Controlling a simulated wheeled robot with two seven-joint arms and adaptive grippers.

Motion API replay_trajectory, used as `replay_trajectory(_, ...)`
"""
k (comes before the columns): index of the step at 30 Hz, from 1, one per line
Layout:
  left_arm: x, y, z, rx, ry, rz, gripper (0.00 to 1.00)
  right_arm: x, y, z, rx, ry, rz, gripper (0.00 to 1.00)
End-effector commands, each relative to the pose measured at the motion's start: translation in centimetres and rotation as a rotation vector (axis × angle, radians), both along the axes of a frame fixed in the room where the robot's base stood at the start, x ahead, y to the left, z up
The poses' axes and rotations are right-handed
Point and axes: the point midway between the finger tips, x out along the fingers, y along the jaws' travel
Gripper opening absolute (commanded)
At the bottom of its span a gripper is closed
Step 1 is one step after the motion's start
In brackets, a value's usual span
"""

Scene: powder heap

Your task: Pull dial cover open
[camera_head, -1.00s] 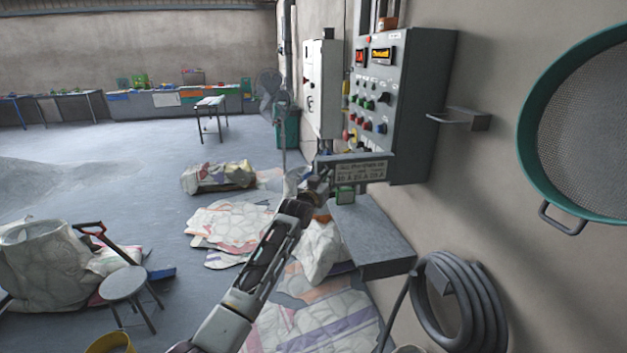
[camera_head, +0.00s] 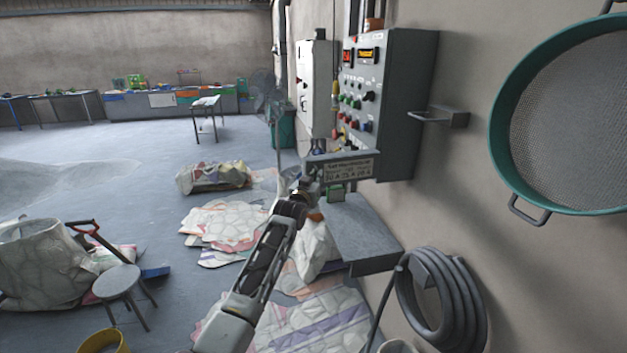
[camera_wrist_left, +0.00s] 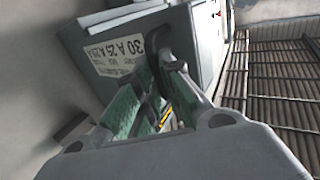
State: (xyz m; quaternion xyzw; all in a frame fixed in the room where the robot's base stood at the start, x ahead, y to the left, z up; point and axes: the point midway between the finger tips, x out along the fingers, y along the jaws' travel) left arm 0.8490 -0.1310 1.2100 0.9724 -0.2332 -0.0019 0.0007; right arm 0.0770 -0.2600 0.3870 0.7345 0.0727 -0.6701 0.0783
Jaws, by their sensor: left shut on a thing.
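The grey dial cover (camera_head: 346,169), with a white label of small print, stands out at the lower front of the grey control cabinet (camera_head: 398,105), its labelled face towards me in the head view. The label and the grey cover also show in the wrist view (camera_wrist_left: 110,58). My left gripper (camera_head: 306,190) is at the cover's left end, shut on it. In the wrist view its green-padded fingers (camera_wrist_left: 152,100) are at the cover's edge; the exact contact is hidden. The dial behind the cover cannot be made out. My right gripper is out of view.
A grey ledge (camera_head: 356,238) stands below the cabinet. A coiled hose (camera_head: 440,300) and a large green-rimmed sieve (camera_head: 500,120) hang on the right wall. A bracket (camera_head: 440,116) sticks out beside the cabinet. Sacks (camera_head: 225,230) lie on the floor; floor farther left is open.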

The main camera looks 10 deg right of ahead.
Motion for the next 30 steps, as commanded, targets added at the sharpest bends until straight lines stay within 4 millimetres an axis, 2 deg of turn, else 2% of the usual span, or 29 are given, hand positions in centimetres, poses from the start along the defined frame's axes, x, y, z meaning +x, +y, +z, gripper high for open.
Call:
replay_trajectory(1, -0.43, -0.98, 1.50, -0.013, -0.020, -0.013, 0.13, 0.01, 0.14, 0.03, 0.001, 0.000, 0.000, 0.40)
replay_trajectory(5, -0.41, -0.95, 1.50, -0.013, -0.020, -0.013, 0.29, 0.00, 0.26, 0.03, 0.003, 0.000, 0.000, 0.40)
replay_trajectory(6, -0.40, -0.94, 1.50, -0.013, -0.020, -0.013, 0.30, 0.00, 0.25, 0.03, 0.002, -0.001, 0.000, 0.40)
replay_trajectory(22, -0.30, -0.72, 1.47, -0.011, -0.021, -0.009, 0.30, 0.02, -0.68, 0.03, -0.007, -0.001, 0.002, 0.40)
replay_trajectory(30, -0.60, -0.39, 1.39, -0.010, -0.021, -0.008, 0.30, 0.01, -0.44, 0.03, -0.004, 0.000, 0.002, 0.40)
